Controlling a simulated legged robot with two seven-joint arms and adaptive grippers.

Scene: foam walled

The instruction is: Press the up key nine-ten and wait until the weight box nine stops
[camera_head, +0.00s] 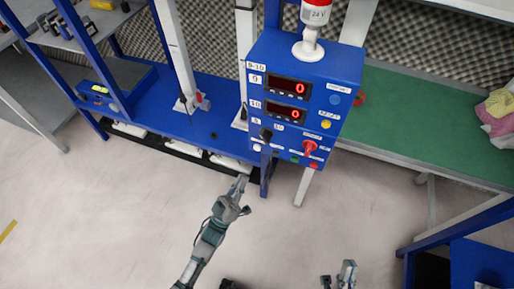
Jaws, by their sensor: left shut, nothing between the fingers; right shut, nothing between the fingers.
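The blue control box (310,75) stands right of the middle, with a label "9-10" at its upper left. Its red displays, marked 9 (289,87) and 10 (285,112), each show 0. A white button (257,147), a black knob (266,134) and a green button (294,159) sit on the lower face; I cannot read which is the up key nine-ten. My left gripper (240,184) is shut and empty, below the box's lower left corner and apart from the buttons in the picture. My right gripper (339,275) is shut and empty at the bottom edge. I cannot identify weight box nine.
A red rotary switch (309,147) and a yellow button (326,124) are also on the box. A blue bench (217,95) with white posts lies left. A green-topped table (400,120) lies right, with a colourful cloth (497,115). The pale floor in front is mostly clear.

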